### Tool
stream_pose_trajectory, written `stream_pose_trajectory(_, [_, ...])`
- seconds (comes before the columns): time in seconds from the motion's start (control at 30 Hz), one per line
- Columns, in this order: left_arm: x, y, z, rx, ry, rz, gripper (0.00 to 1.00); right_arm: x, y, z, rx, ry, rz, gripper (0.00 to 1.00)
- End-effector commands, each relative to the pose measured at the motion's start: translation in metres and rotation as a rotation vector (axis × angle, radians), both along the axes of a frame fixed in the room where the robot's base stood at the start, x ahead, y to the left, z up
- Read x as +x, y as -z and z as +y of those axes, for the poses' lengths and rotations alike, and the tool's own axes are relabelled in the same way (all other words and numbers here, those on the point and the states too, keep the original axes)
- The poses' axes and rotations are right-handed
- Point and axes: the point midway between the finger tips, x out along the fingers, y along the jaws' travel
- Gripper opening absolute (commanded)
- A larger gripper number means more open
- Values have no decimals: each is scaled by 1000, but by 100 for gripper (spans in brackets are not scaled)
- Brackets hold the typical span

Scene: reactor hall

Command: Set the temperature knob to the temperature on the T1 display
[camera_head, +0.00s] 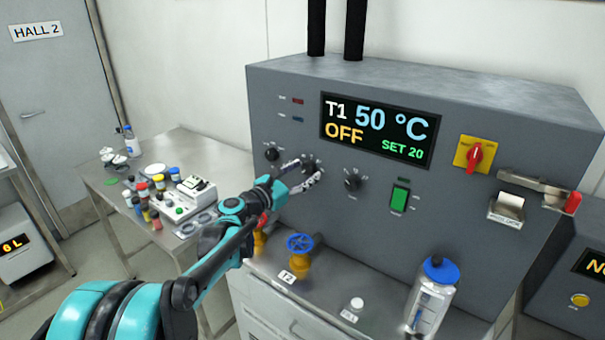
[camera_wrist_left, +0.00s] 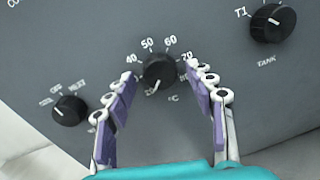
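The display (camera_head: 378,130) reads "T1 50 °C", "OFF" and "SET 20". The black temperature knob (camera_wrist_left: 160,71) has a scale marked 40, 50, 60, 70 and more around it, with °C below. Its white pointer line aims down-left, near the low-end mark. In the head view the knob (camera_head: 309,163) is partly hidden by my gripper. My left gripper (camera_head: 306,173) is at the panel, open, with one finger on each side of the knob. In the left wrist view the fingers (camera_wrist_left: 160,82) show gaps to the knob. My right gripper is not in view.
The TANK selector knob (camera_head: 353,181) and another small knob (camera_head: 271,153) flank it. A green switch (camera_head: 400,198), yellow-red switch (camera_head: 474,154), blue valve (camera_head: 300,243) and blue-capped bottle (camera_head: 433,295) are nearby. A cluttered side table (camera_head: 107,187) stands left.

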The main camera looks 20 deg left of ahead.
Motion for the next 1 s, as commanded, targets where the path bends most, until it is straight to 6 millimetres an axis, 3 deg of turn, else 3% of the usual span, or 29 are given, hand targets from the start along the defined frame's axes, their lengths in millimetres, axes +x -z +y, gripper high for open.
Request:
stream_pose_trajectory(0.03, [0, 0, 0, 0, 0, 0, 40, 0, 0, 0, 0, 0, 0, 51])
stream_pose_trajectory(0.17, [0, 0, 0, 0, 0, 0, 5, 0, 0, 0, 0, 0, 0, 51])
stream_pose_trajectory(0.57, [0, -1, 0, 40, 0, -14, 5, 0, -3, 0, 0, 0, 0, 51])
stream_pose_trajectory(1.0, [0, -4, 1, 342, 0, -124, 5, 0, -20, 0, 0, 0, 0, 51])
